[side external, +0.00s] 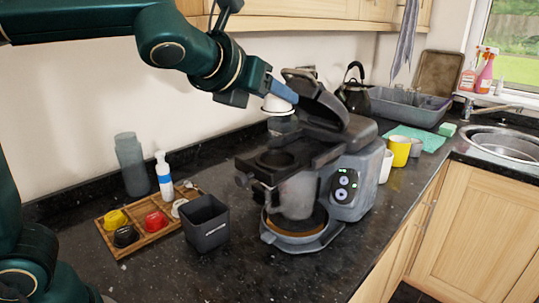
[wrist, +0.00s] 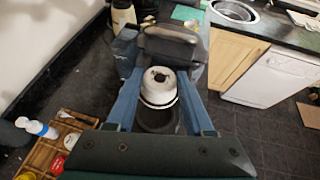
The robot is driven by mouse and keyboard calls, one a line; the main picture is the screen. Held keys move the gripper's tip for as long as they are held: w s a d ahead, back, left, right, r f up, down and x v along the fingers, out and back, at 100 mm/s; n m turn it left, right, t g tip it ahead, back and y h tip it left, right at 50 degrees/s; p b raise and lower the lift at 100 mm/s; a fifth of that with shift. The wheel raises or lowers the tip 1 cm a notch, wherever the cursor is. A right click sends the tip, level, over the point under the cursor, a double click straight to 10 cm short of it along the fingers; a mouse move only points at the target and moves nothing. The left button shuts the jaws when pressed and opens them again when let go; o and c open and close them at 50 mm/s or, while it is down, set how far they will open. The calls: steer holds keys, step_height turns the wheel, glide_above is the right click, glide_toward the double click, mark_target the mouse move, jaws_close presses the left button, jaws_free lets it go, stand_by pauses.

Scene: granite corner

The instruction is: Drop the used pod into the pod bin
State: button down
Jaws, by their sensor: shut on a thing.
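My gripper (side external: 281,95) has blue fingers and is shut on the used pod (side external: 277,104). The pod is white, and its top has a dark puncture mark in the wrist view (wrist: 160,76). It is held between the fingers above the coffee machine's dark pod holder (side external: 277,158), apart from it as far as I can tell. The machine (side external: 352,185) has its lid (side external: 318,97) raised close behind the pod. The pod bin, a dark square open container (side external: 206,224), stands on the counter left of the machine. I cannot make out the bin in the wrist view.
A wooden tray (side external: 137,239) with red, yellow and dark pods lies left of the bin. A grey bottle (side external: 132,165) and a white-and-blue bottle (side external: 164,177) stand behind it. A yellow mug (side external: 400,151) and a dish tub (side external: 408,106) are right of the machine.

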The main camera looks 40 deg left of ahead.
steer(key=shift+s+a+f, duration=0.15)
steer(key=shift+s+f, duration=0.1)
steer(key=shift+f, duration=0.1)
steer(key=s+f, duration=0.1)
steer(key=s+a+f+n+y, duration=0.1)
steer(key=a+f+n+y, duration=0.1)
steer(key=shift+s+a+f+g, duration=0.25)
steer(key=shift+s+f+g, duration=0.15)
steer(key=s+a+f+n+g+y, duration=0.3)
steer(key=s+a+f+n+y, duration=0.15)
steer(key=s+a, duration=0.2)
step_height(320, 180, down, 8)
steer(key=n+g+y, duration=0.1)
steer(key=n, duration=0.1)
steer(key=shift+w+g, duration=0.3)
steer(key=shift+w, duration=0.1)
steer(key=shift+y, duration=0.25)
steer(key=shift+c, duration=1)
jaws_free()
